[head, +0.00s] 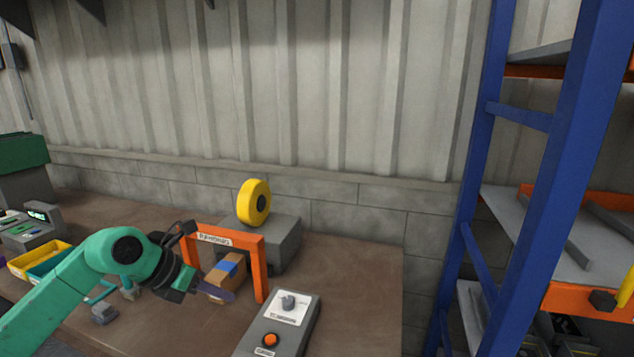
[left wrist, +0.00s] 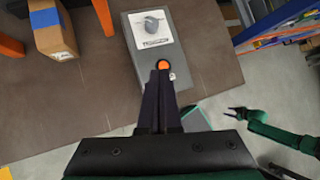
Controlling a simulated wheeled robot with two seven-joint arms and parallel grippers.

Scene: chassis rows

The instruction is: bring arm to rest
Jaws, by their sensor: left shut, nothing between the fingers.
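My left arm comes in from the left in the head view, green with a dark wrist. Its gripper (head: 222,292) is over the bench, in front of the cardboard box (head: 224,277) in the picture. In the left wrist view the two dark fingers of my left gripper (left wrist: 161,80) lie together with nothing between them. Their tips overlap the grey control box near its orange button. My right gripper (left wrist: 236,112) shows small at the right of the left wrist view, on a green arm, its fingers apart and empty. It is not in the head view.
An orange frame (head: 259,262) arches over the taped box. The grey control box (head: 310,318) with knob and orange button is at its right. A yellow disc (head: 253,203) stands behind. A blue rack (head: 560,170) is at right. Yellow bin (head: 27,264) at left.

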